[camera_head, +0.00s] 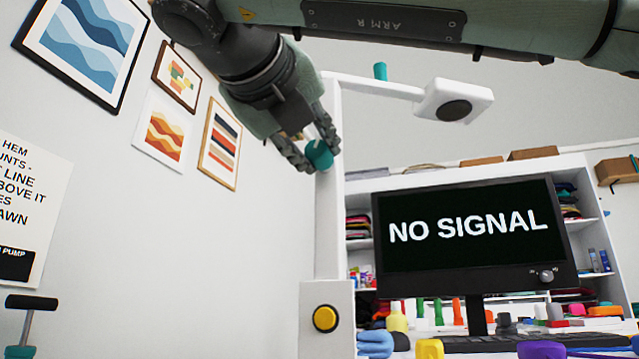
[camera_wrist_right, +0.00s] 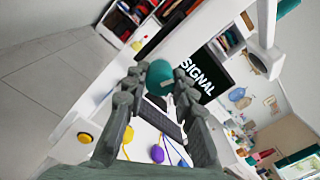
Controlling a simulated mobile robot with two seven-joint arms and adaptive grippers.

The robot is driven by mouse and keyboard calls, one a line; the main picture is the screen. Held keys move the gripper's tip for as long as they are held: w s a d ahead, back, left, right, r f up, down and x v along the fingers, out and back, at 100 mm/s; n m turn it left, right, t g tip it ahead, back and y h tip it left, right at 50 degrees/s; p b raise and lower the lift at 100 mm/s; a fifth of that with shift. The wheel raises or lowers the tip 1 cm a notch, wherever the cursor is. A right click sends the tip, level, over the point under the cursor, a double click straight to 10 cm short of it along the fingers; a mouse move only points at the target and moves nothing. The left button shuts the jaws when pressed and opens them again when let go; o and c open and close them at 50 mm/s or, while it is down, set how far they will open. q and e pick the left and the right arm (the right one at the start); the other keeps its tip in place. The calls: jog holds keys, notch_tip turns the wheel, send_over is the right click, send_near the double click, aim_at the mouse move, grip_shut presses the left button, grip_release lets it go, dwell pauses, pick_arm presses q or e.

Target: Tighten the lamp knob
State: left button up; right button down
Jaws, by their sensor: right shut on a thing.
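The lamp has a white upright post (camera_head: 328,235), a white arm and a white head with a dark round lens (camera_head: 454,108). A teal knob (camera_head: 319,154) sits at the upper part of the post, and it also shows in the right wrist view (camera_wrist_right: 159,77). My right gripper (camera_head: 312,150) reaches down from above and is shut on this knob, with fingers on both sides of it. A second teal knob (camera_head: 380,71) stands on top of the lamp arm, away from the gripper. My left gripper is not in view.
A monitor (camera_head: 470,235) reading NO SIGNAL stands right of the post, with shelves behind it. A yellow button (camera_head: 325,318) is on the white box at the post's base. Several colourful objects crowd the desk. Framed pictures (camera_head: 82,45) hang on the left wall.

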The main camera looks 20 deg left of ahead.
jog(key=shift+m+p, duration=0.3)
jog(key=shift+m, duration=0.6)
jog(key=m, duration=0.9)
jog(key=c, duration=1.2)
grip_release()
jog(key=shift+o, duration=0.2)
jog(key=shift+c, duration=0.3)
